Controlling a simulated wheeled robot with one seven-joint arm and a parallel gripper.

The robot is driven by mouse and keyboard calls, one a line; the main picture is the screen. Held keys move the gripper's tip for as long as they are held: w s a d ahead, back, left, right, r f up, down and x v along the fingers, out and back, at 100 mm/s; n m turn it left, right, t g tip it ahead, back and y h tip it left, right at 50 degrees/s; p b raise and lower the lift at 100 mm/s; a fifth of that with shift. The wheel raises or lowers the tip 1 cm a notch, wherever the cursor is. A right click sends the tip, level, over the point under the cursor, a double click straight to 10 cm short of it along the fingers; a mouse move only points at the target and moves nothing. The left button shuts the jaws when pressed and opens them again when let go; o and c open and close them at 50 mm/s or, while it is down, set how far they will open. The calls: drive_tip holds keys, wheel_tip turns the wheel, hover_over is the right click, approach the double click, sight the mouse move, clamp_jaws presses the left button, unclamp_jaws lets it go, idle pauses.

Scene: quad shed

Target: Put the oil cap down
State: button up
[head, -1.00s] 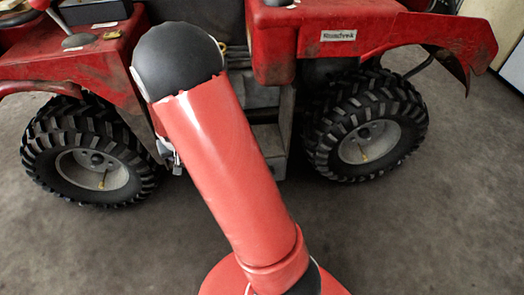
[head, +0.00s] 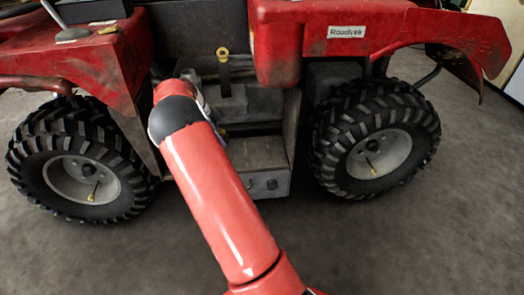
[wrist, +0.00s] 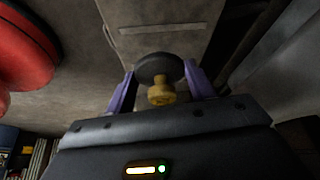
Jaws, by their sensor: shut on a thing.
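In the wrist view my gripper (wrist: 160,84) is shut on the oil cap (wrist: 158,66), with a purple finger on each side of it. The cap has a dark round top and a short yellow-brass stem that points toward the camera. The cap appears held clear of the grey surface behind it. In the head view my arm reaches into the opening between the quad's wheels, and the gripper and the cap are hidden there.
The red quad (head: 290,50) stands across the head view, with a left wheel (head: 80,160) and a right wheel (head: 375,140). A grey step or tray (head: 262,184) lies low between the wheels. The front floor is clear.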

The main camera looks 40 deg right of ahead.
drive_tip(key=b, duration=0.1)
hover_over(266, 153)
drive_tip(key=a, duration=0.2)
drive_tip(key=shift+w+f+b, duration=0.3)
drive_tip(key=shift+w+f, duration=0.1)
drive_tip(key=shift+f, duration=0.3)
drive_tip(key=shift+d+f+b, duration=0.2)
drive_tip(key=shift+f+b, duration=0.35)
drive_tip(key=shift+f, duration=2.3)
drive_tip(key=shift+f, duration=0.1)
drive_tip(key=o, duration=1)
